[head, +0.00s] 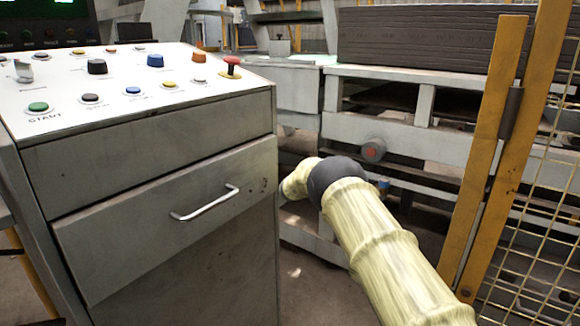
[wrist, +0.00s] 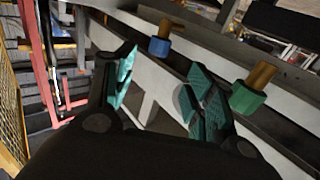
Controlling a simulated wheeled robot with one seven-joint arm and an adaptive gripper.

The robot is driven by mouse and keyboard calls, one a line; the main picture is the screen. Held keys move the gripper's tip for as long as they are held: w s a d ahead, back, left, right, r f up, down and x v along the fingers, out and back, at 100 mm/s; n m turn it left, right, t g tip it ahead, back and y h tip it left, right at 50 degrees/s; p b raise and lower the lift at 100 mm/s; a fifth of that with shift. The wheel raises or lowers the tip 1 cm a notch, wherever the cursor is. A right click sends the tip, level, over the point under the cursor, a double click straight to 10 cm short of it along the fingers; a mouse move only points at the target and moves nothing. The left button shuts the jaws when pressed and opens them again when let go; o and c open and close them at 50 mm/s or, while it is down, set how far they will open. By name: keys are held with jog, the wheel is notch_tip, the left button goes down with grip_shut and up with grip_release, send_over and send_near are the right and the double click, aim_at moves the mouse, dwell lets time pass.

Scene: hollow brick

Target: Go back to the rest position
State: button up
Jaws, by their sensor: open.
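My gripper (wrist: 160,95) shows in the wrist view with its two teal-padded fingers spread wide apart. Nothing is held between them. Behind the fingers runs a pale metal beam. In the head view my arm, in a pale yellow cover, reaches up from the lower right toward the gap beside the control cabinet (head: 170,210). The gripper itself does not show in the head view; it is hidden behind the cabinet or the arm.
A yellow post and mesh fence (head: 535,235) stands right of my arm. Blue (wrist: 159,46) and green (wrist: 247,98) fittings stand near my fingers.

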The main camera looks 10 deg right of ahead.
jog(key=s+a+f+n+t+y, duration=0.2)
jog(key=s+f+n+t, duration=0.2)
jog(key=f, duration=0.5)
jog(key=s+a+f+n+t+y, duration=0.15)
jog(key=s+f+n+t, duration=0.3)
jog(key=f, duration=0.55)
jog(key=s+a+f+n+t+y, duration=0.1)
jog(key=s+f+n+t+y, duration=0.15)
jog(key=f+n, duration=0.45)
jog(key=s+a+f+n+g+y, duration=0.1)
jog(key=s+a+f+y, duration=0.4)
jog(key=s, duration=0.6)
jog(key=s+a+f+n+g+y, duration=0.1)
jog(key=s+a+f+g, duration=0.15)
jog(key=s+f, duration=0.65)
jog(key=s+a+f+n+g+y, duration=0.1)
jog(key=s+a+f+y, duration=0.3)
jog(key=s, duration=0.9)
jog(key=s+a+r+g+y, duration=0.1)
jog(key=s+a+g, duration=0.15)
jog(key=s, duration=0.55)
jog(key=s+a+r+g, duration=0.1)
jog(key=s+a, duration=0.2)
jog(key=s, duration=0.4)
jog(key=s+a+r+g+y, duration=0.1)
jog(key=s+a+r, duration=0.1)
jog(key=s, duration=0.6)
notch_tip(320, 180, up, 31)
jog(key=p, duration=3.1)
jog(key=shift+s, duration=0.4)
